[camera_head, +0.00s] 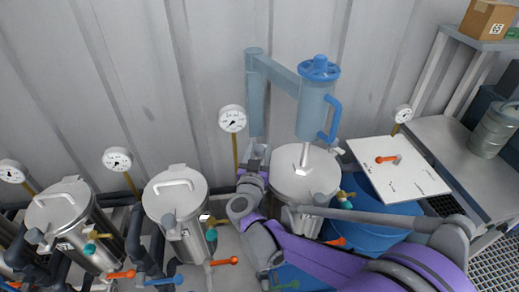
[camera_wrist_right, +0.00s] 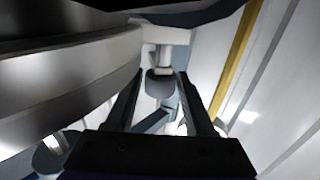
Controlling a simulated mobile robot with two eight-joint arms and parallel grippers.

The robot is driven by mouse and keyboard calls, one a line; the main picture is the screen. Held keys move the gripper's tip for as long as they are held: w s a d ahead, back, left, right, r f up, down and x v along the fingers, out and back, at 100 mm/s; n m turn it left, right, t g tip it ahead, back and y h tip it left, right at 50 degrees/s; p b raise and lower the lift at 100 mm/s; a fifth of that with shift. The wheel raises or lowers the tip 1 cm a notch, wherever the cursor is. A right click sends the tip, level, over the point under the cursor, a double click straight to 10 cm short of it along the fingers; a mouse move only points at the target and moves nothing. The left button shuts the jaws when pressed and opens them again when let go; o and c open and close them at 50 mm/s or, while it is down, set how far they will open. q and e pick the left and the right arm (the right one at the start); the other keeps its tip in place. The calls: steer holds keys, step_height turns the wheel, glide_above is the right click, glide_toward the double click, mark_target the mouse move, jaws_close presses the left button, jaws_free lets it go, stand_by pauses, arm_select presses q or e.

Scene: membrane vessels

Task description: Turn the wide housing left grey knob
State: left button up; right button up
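The wide housing (camera_head: 305,184) is a steel vessel with a round lid, right of centre in the head view. Its curved metal side (camera_wrist_right: 60,90) fills the left of the right wrist view. A grey knob (camera_wrist_right: 160,84) hangs on a short light stem there, between or just beyond my fingertips. My right gripper (camera_wrist_right: 160,92) is open, one finger on each side of the knob. I cannot tell whether they touch it. In the head view my right gripper (camera_head: 254,157) is at the housing's left side, and the knob is hidden there. My left gripper is not in view.
A yellow gauge stem (camera_head: 235,152) stands close left of my right gripper. A blue jib (camera_head: 275,72) rises behind the housing. Two narrower vessels (camera_head: 176,200) (camera_head: 62,212) with pipes and coloured levers stand left. A blue tub (camera_head: 372,225) and white board (camera_head: 400,172) are right.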

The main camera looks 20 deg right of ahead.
jaws_close()
steer(key=shift+h, duration=0.3)
steer(key=shift+w+a+m+g+h+b, duration=0.1)
steer(key=shift+m+g+h+b, duration=0.3)
steer(key=shift+m+g+h, duration=0.35)
steer(key=shift+m+g+h+b, duration=0.3)
steer(key=shift+m+g+h, duration=1.25)
steer(key=shift+g, duration=0.2)
steer(key=shift+o, duration=2)
jaws_free()
steer(key=shift+s, duration=0.2)
